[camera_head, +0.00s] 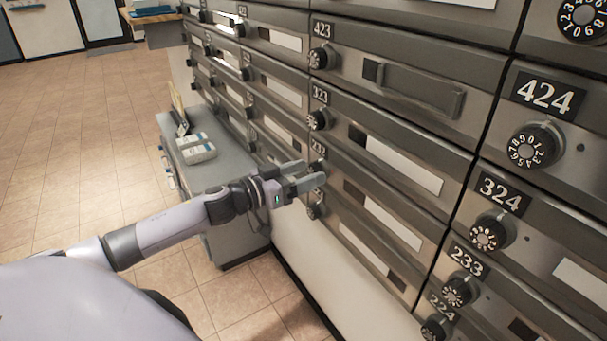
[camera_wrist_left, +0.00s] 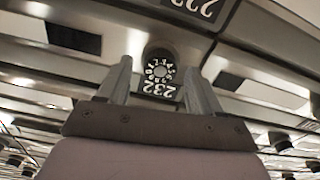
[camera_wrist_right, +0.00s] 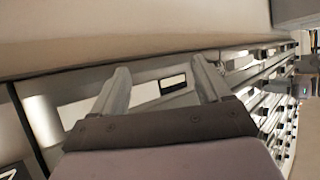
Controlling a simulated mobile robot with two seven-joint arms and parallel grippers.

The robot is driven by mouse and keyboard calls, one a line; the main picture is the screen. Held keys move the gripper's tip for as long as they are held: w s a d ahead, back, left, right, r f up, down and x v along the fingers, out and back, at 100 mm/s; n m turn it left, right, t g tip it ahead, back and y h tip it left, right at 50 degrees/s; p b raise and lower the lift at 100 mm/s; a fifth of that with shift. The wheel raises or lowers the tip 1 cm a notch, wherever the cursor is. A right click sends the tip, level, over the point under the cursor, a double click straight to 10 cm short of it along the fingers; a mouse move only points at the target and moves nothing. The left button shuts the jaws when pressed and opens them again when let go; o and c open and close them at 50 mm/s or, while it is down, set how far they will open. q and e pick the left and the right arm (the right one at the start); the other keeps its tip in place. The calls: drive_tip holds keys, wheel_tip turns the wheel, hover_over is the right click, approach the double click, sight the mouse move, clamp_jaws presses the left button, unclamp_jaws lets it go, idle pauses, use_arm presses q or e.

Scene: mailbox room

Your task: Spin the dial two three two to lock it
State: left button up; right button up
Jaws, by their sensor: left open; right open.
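The number plate 232 (camera_head: 318,147) is on the mailbox wall in the head view. Its round black dial with white digits is largely hidden there by my left fingers. The left wrist view shows the dial (camera_wrist_left: 160,68) and its plate (camera_wrist_left: 158,89) upside down. My left gripper (camera_head: 303,176) is open at this dial. In the left wrist view its fingers stand on either side of the dial; I cannot tell whether they touch it. My right gripper (camera_wrist_right: 160,64) shows only in its own wrist view, open and empty, with mailbox fronts beyond it.
Above is box 323's dial (camera_head: 318,120); another dial (camera_head: 314,211) sits just below my left fingers. Box 324's dial (camera_head: 489,235) and box 233's dial (camera_head: 457,292) are to the right. A grey cabinet (camera_head: 222,178) stands left by the wall. The tiled floor (camera_head: 80,130) is open.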

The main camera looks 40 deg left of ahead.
use_arm(q)
drive_tip(key=c, duration=1.1)
drive_tip(key=shift+o, duration=0.2)
drive_tip(key=shift+r+m+p, duration=0.1)
drive_tip(key=shift+m+p, duration=0.2)
drive_tip(key=shift+m, duration=0.1)
